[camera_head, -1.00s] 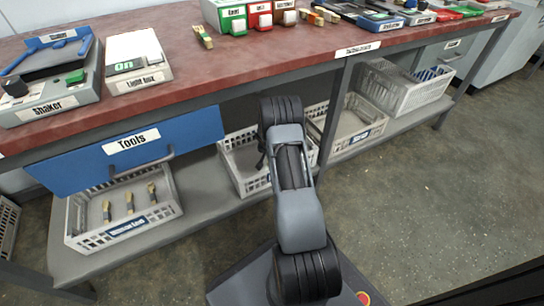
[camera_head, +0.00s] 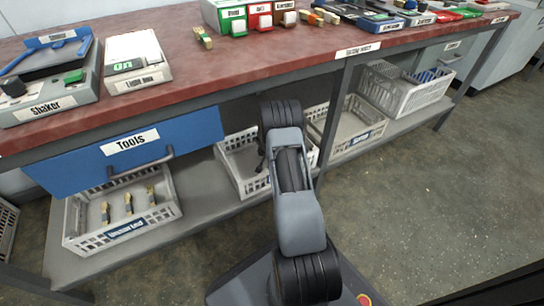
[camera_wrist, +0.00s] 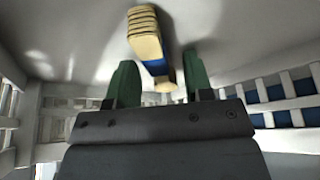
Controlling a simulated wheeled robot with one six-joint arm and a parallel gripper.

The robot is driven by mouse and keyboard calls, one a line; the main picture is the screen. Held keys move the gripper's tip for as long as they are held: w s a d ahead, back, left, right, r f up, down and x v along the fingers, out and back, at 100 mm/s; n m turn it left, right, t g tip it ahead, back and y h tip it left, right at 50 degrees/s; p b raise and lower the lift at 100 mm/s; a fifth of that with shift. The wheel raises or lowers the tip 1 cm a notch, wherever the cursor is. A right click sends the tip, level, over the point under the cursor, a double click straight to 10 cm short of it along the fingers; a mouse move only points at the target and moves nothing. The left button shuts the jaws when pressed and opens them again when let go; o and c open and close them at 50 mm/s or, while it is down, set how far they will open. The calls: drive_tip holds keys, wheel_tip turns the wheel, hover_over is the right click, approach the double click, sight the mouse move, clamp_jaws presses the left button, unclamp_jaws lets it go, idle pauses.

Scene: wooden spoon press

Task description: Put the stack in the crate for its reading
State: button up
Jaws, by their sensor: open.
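In the wrist view a stack of flat wooden pieces (camera_wrist: 147,34) with a blue band lies on a pale floor between white slatted walls of a crate (camera_wrist: 290,112). My gripper (camera_wrist: 160,78) has two green fingers spread apart, one on each side of the stack's near end. I cannot tell whether either finger touches it. In the head view my arm covers part of a middle white crate (camera_head: 236,170) on the lower shelf, and my fingers are hidden there. The left crate (camera_head: 72,220) holds three similar stacks (camera_head: 128,203) standing apart.
A red-topped bench (camera_head: 270,62) runs above the shelf, with a blue Tools drawer (camera_head: 130,150) at left. One more stack (camera_head: 203,38) lies on top. A shaker (camera_head: 45,85) and light box (camera_head: 137,62) stand at left. Right are further crates (camera_head: 400,95). Floor at right is clear.

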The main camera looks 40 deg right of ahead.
drive_tip(key=p+v, duration=0.3)
drive_tip(key=v, duration=0.9)
drive_tip(key=shift+r, duration=0.2)
